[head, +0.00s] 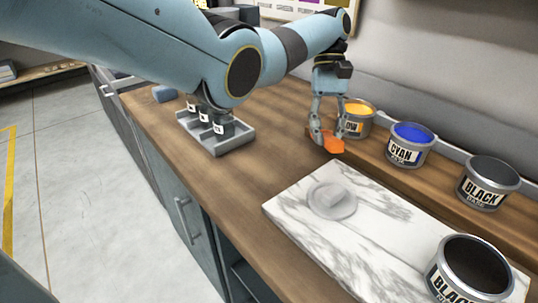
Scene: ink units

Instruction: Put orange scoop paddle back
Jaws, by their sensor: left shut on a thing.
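An orange scoop paddle (331,143) is held between the fingertips of my left gripper (326,134). The gripper is shut on it and points down near the back of the wooden counter. The paddle is just in front of the yellow ink can (357,118), which the gripper partly covers. I cannot tell whether the paddle touches the counter or the can. My right gripper is not in view.
A cyan can (407,146) and a black can (486,185) stand along the back. Another black can (468,272) stands on the marble slab (390,250) with a clear round dish (332,200). A grey tray (232,141) holds several small dark-topped containers. Wood left of the slab is clear.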

